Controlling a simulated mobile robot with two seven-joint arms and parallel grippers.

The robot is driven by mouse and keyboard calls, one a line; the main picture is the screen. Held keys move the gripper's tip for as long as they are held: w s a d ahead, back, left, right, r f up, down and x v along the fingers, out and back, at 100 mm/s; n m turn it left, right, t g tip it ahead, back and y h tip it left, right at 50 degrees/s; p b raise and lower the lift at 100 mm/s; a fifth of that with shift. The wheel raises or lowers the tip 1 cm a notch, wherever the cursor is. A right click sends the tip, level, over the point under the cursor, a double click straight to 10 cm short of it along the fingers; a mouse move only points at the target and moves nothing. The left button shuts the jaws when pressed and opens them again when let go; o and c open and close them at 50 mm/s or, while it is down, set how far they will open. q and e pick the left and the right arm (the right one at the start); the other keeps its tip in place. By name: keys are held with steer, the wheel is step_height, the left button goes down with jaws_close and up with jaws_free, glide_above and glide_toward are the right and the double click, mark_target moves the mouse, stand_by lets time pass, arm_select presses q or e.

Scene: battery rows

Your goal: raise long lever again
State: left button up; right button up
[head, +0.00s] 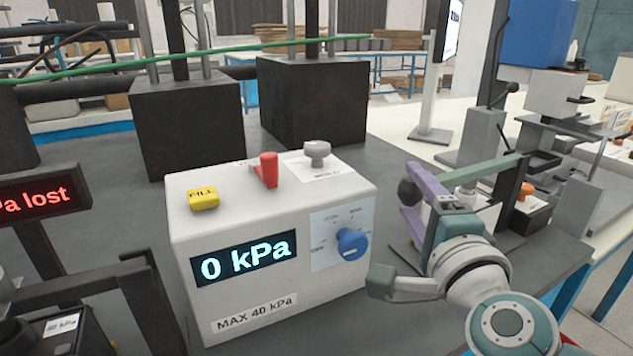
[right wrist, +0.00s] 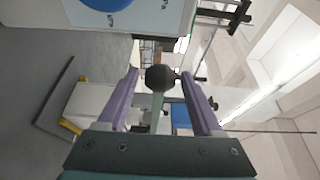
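The long lever (head: 478,172) is a grey-green bar with a dark round knob (head: 407,192) at its near left end. It runs right from the knob to a dark mount beside the bench equipment. My right gripper (head: 408,193) has purple fingers, one on each side of the knob. In the right wrist view the knob (right wrist: 160,78) sits between the open fingertips, with a narrow gap on each side. The lever bar (right wrist: 157,112) runs back between the fingers there. My left gripper is not in view.
A white control box (head: 285,245) reads 0 kPa and carries a blue dial (head: 352,244), a red switch (head: 269,170), a yellow FILL button (head: 203,199) and a grey knob (head: 317,153). A red-text display (head: 38,200) stands left. Dark blocks (head: 312,100) stand behind.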

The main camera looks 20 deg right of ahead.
jaws_close()
stand_by(0.3)
stand_by(0.9)
